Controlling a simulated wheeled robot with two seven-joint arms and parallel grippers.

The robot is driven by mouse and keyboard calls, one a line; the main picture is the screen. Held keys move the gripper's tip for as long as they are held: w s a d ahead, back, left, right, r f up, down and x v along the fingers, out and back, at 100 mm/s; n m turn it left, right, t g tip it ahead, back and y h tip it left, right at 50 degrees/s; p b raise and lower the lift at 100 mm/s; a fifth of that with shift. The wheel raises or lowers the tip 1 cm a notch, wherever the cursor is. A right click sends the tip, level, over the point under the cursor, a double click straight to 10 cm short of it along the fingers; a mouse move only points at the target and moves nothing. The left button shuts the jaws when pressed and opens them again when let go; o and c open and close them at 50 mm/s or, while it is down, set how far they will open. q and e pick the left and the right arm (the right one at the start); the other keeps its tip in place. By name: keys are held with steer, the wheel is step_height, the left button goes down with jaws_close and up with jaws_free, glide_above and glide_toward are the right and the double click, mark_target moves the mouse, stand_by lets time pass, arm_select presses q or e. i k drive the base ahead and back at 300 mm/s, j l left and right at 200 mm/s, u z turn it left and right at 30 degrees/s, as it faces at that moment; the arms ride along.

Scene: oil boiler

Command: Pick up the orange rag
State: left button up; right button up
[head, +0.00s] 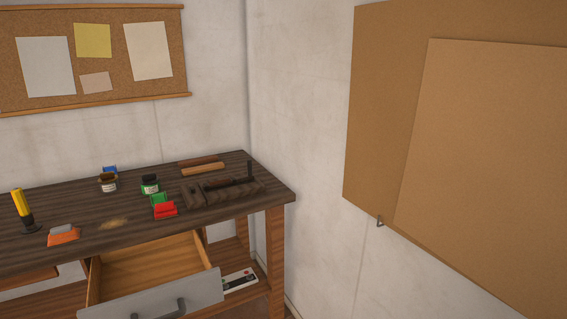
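A small orange piece (64,238) with a grey top part lies on the dark wooden workbench (60,209), near its front edge at the left. It is the only clearly orange thing on the bench. It is too small to tell whether it is cloth. Neither of my grippers shows in the head view.
A yellow-and-black tool (22,208) stands left of the orange piece. Jars (150,185), red (165,210) and green boxes, and a dark brown clamp-like tool (222,190) sit rightward. An open drawer (165,285) juts out below. Large brown panels (380,110) fill the right.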

mark_target(63, 234)
steer(key=u, duration=1.5)
